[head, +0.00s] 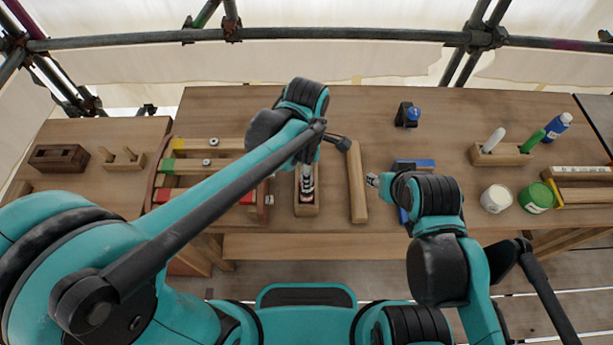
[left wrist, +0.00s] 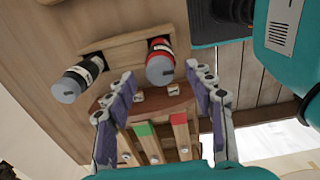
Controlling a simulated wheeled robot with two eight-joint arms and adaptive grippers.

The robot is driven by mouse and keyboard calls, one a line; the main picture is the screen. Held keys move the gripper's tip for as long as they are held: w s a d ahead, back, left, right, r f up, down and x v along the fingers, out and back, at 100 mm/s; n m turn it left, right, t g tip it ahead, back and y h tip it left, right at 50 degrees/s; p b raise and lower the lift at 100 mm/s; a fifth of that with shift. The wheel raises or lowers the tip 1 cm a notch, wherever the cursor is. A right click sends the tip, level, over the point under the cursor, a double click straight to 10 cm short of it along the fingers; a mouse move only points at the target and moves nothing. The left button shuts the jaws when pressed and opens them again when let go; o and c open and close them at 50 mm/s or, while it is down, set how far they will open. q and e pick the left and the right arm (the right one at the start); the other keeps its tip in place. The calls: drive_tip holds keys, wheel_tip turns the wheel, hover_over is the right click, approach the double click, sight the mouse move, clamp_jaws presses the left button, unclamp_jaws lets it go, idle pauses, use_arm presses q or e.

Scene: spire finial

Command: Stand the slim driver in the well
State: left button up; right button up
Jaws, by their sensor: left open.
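My left gripper (left wrist: 164,82) is open and empty in the left wrist view, its fingers apart above the gap between a wooden block and a bar rack. Two handle-like cylinders stand in the wooden block (left wrist: 125,42): one black with a pale label (left wrist: 78,77), one red and black (left wrist: 160,62). I cannot tell which is the slim driver. In the head view the block (head: 306,211) shows below my left arm, with one cylinder (head: 308,181) visible; my arm hides the far part. My right gripper (head: 373,180) is small and its jaws are unclear.
The bar rack (head: 268,208) with coloured ends lies left of the block. A wooden bar (head: 357,182) lies right of it. Further left are a pegged block (head: 125,161) and a dark slotted block (head: 58,158).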

use_arm(q)
drive_tip(key=shift+r, duration=1.55)
drive_tip(key=s+a+r+m+t, duration=0.1)
drive_tip(key=s+a+m+t, duration=0.1)
drive_tip(key=a+m, duration=0.7)
drive_tip(key=s+a+r+m+t, duration=0.1)
drive_tip(key=s+a+m+t, duration=0.2)
drive_tip(key=a+m+t, duration=0.2)
drive_tip(key=a+m, duration=0.3)
drive_tip(key=m, duration=0.1)
drive_tip(key=shift+a+r, duration=0.3)
drive_tip(key=shift+a, duration=0.1)
wheel_tip(320, 180, down, 6)
drive_tip(key=b, duration=0.5)
drive_tip(key=shift+s, duration=0.1)
